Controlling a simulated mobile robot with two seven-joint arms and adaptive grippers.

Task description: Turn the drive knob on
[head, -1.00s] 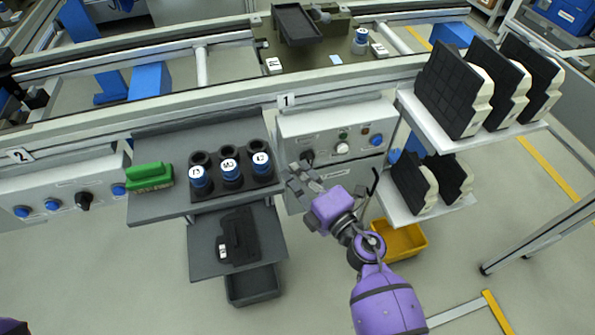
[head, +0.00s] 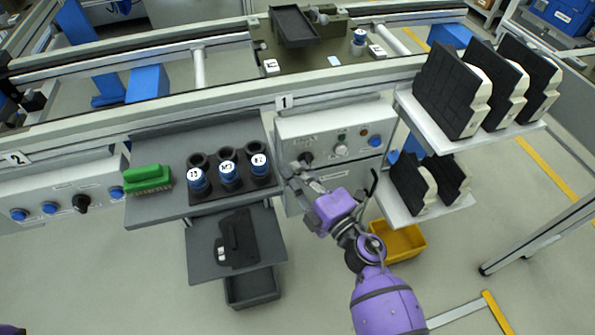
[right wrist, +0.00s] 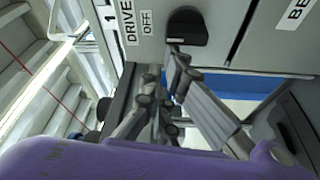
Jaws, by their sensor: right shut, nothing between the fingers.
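The drive knob (right wrist: 187,27) is black, on the grey panel beside the "DRIVE" and "OFF" labels in the right wrist view. In the head view the knob (head: 306,157) sits at the left of the control box numbered 1. My right gripper (head: 296,173) is shut and empty just in front of and below the knob. In the right wrist view the right gripper's fingertips (right wrist: 172,66) are close to the knob's lower edge; I cannot tell whether they touch it. My left gripper is out of view.
The control box (head: 335,126) also carries small buttons and a blue button (head: 375,141). A white rack (head: 407,109) with black-faced parts stands right. A yellow bin (head: 415,243) lies below.

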